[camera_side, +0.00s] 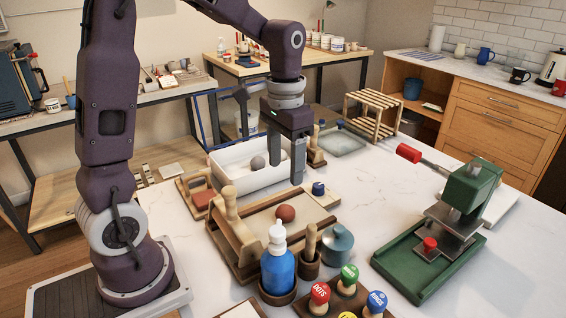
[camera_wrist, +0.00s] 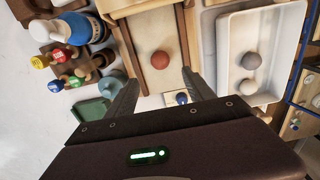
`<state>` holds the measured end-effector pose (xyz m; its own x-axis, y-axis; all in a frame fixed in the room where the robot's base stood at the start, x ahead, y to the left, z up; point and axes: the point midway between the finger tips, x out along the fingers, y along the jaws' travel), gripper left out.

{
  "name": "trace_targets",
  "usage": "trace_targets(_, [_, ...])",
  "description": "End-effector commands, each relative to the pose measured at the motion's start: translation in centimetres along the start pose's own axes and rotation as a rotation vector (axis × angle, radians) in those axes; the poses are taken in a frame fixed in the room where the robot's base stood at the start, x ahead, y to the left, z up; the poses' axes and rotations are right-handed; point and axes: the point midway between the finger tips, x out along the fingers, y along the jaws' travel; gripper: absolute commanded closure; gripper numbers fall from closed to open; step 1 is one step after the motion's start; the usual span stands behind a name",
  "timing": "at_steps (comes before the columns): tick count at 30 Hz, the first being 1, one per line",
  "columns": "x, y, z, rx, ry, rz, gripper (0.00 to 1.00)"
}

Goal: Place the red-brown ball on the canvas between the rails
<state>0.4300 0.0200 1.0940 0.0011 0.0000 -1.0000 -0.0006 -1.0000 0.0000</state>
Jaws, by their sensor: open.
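The red-brown ball (camera_side: 286,213) appears to rest on the pale canvas (camera_side: 262,221) of a wooden board, and in the wrist view the ball (camera_wrist: 160,59) sits between the board's two long wooden rails (camera_wrist: 189,38). The canvas (camera_wrist: 148,28) shows bare around it. My gripper (camera_side: 285,174) is above the board's back side, with its fingers apart and nothing between them. In the wrist view my gripper's fingertips (camera_wrist: 159,78) are spread on either side, with the ball just beyond them. The ball is not touched by either finger as far as I can see.
A white tub (camera_side: 232,178) with grey balls stands behind the board. A wooden roller (camera_side: 232,208) lies at the board's left end. A blue bottle (camera_side: 278,262), teal jar (camera_side: 337,243) and stamps (camera_side: 348,275) crowd the front. A green press (camera_side: 440,235) stands right, with clear table between.

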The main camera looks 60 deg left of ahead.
Motion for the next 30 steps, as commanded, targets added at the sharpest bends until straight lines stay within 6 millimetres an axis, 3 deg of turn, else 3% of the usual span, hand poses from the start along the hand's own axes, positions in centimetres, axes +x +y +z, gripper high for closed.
trace_targets(4, [-3.2, 1.6, 2.6, 0.004, 0.083, -0.017, 0.38])
trace_targets(9, [-6.9, 4.8, 10.2, 0.005, 0.289, -0.03, 0.38])
trace_targets(12, [-7.1, 5.9, 14.1, 0.003, 0.394, -0.019, 0.38])
trace_targets(15, [-6.8, 6.4, 16.4, 0.001, 0.463, -0.006, 0.38])
trace_targets(19, [-6.4, 6.6, 17.4, 0.0, 0.491, 0.001, 0.38])
trace_targets(30, [-6.5, 6.6, 17.3, -0.001, 0.49, 0.0, 0.38])
